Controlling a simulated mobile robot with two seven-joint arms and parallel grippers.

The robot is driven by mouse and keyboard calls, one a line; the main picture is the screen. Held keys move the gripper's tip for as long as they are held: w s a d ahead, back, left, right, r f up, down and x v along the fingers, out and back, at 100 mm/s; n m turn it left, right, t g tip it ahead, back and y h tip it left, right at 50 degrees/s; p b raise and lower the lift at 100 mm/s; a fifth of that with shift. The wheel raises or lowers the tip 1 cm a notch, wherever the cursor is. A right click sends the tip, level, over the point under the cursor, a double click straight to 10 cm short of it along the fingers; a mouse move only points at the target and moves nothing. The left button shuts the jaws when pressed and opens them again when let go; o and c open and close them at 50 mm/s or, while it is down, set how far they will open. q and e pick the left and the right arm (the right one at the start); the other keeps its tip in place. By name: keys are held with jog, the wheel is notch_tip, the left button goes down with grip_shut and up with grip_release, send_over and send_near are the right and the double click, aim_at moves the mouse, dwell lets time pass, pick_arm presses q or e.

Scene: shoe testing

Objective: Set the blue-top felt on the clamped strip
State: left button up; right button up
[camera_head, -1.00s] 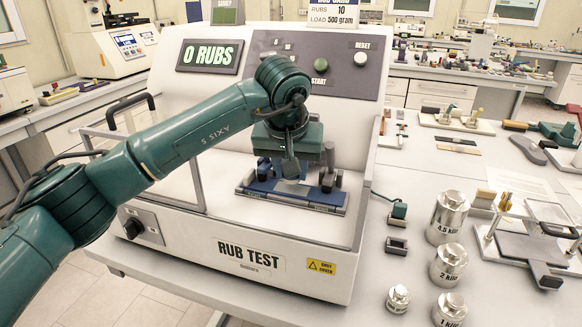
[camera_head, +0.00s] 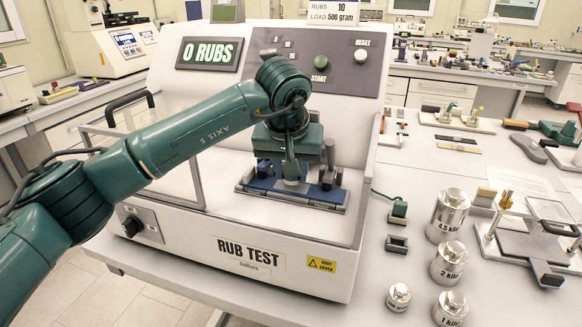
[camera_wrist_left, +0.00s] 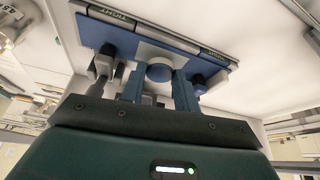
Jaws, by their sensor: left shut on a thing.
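The rub test machine holds a blue plate (camera_head: 256,188) with dark clamps at its two ends. A pale strip (camera_wrist_left: 172,44) lies across the plate's middle in the left wrist view, with "TIGHT" labels on the end bars. My left gripper (camera_head: 291,172) reaches down over the strip, inside the machine. In the wrist view my left gripper (camera_wrist_left: 159,84) is shut on the felt (camera_wrist_left: 160,71), whose round blue-grey top shows between the fingers. The felt's underside is hidden, so I cannot tell whether it touches the strip. My right gripper is not in view.
Steel weights (camera_head: 447,262) stand on the bench at right, near a small dark block (camera_head: 397,243) and a framed fixture (camera_head: 530,243). The machine's display reads "0 RUBS".

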pick_arm(q)
jog(key=shift+f+b, duration=0.4)
jog(key=shift+f, duration=0.3)
jog(key=o, duration=1)
jog(key=b+v, duration=0.1)
jog(key=v, duration=1.2)
jog(key=shift+r+b, duration=0.15)
jog(key=shift+b, duration=0.2)
